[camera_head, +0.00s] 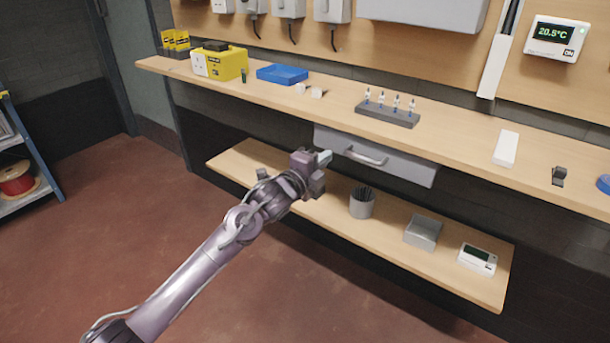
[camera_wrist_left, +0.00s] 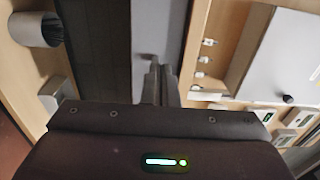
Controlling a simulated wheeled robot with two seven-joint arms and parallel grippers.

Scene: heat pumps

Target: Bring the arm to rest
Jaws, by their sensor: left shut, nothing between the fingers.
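My left arm reaches in from the lower left in the head view. Its gripper (camera_head: 324,158) is in front of the grey drawer (camera_head: 400,165) under the workbench, close to the left end of the drawer's handle (camera_head: 366,156). The fingers are together and hold nothing. In the left wrist view the two closed fingers (camera_wrist_left: 160,84) point at the drawer's grey front (camera_wrist_left: 157,30). I cannot tell whether the fingertips touch the drawer. The drawer looks closed. My right gripper is not in view.
The workbench (camera_head: 455,140) carries a yellow box (camera_head: 228,65), a blue tray (camera_head: 282,74) and a dark rack (camera_head: 387,116) of small bottles. The lower shelf (camera_head: 440,272) holds a cup of dark rods (camera_head: 361,204), a grey box (camera_head: 422,232) and a white device (camera_head: 477,259).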

